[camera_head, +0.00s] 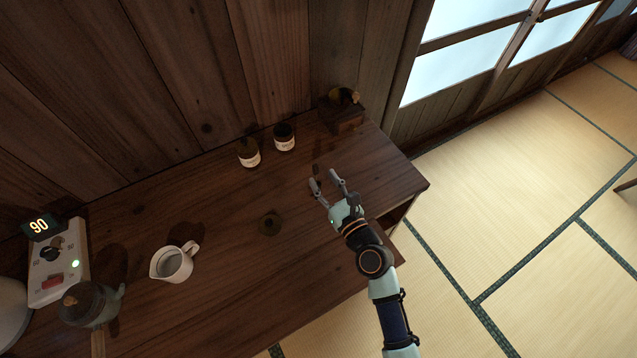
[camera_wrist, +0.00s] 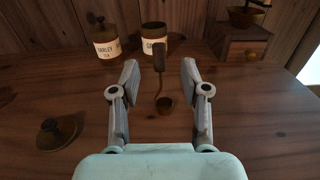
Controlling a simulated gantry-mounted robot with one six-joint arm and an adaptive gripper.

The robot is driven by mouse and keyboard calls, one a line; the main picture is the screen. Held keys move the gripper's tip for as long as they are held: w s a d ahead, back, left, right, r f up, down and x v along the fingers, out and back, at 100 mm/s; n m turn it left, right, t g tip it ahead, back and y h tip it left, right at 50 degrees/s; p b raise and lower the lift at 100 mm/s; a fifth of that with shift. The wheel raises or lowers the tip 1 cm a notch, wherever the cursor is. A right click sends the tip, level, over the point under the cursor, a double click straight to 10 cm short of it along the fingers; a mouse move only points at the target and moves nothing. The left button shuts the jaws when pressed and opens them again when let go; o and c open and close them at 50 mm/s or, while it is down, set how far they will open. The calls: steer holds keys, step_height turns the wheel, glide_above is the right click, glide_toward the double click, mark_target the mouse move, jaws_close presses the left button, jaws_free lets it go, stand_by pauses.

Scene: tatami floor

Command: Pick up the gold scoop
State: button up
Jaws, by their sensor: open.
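The gold scoop (camera_wrist: 165,101) shows in the wrist view between my two fingers, its round bowl low and its dark handle pointing away toward the jars. In the head view the scoop (camera_head: 318,170) is small and dark beside my fingertips. My gripper (camera_head: 323,178) is open and empty over the right part of the wooden table. In the wrist view my gripper (camera_wrist: 160,66) has one finger on each side of the scoop, with a gap on both sides. I cannot tell the exact height of the fingers above the scoop.
A lidded jar (camera_head: 249,157) and an open jar (camera_head: 284,142) stand behind, near the wall. A wooden box (camera_head: 343,119) with a bowl sits at the back right. A loose lid (camera_head: 269,222) lies left of my gripper.

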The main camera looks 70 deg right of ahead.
mark_target(317, 171)
steer(key=b+x, duration=0.1)
steer(key=x, duration=0.4)
steer(key=shift+w+d, duration=0.1)
jaws_close()
